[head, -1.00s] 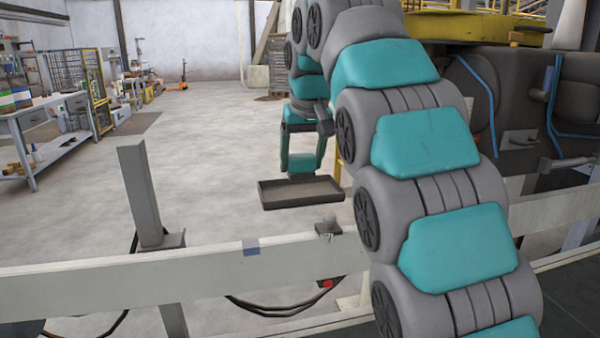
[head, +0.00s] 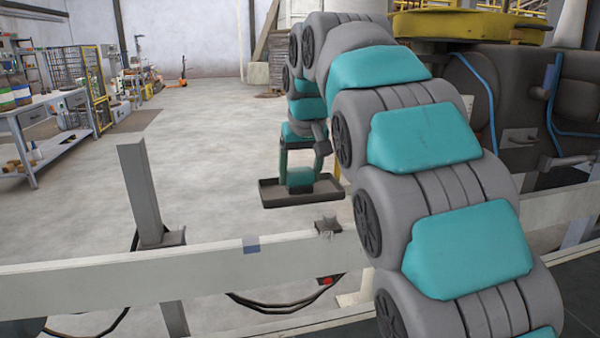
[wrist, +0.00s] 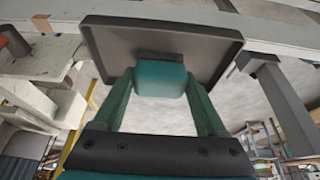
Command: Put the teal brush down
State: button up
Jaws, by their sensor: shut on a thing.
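The teal brush (head: 300,179) is a teal block with a dark underside, held between the two fingers of my gripper (head: 300,172). It is low over the dark shallow tray (head: 268,204). In the wrist view the brush (wrist: 160,82) sits between the fingertips of my gripper (wrist: 162,85), with its dark part (wrist: 160,57) against or just above the tray floor. I cannot tell whether it touches. The tray (wrist: 110,38) also shows in the wrist view, with room around the brush.
A pale rail (head: 120,278) runs across the front, with a grey upright post (head: 140,190) on it left of the tray. Dark machinery with blue hoses (head: 520,110) stands at the right. A workbench (head: 45,115) is far left. Open floor (head: 200,150) lies beyond.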

jog(key=shift+f, duration=0.2)
jog(key=o, duration=1.5)
jog(key=shift+r, duration=0.1)
jog(key=shift+c, duration=0.2)
jog(key=v, duration=0.7)
jog(key=shift+r, duration=0.35)
jog(key=shift+s+d, duration=0.1)
jog(key=shift+s, duration=0.05)
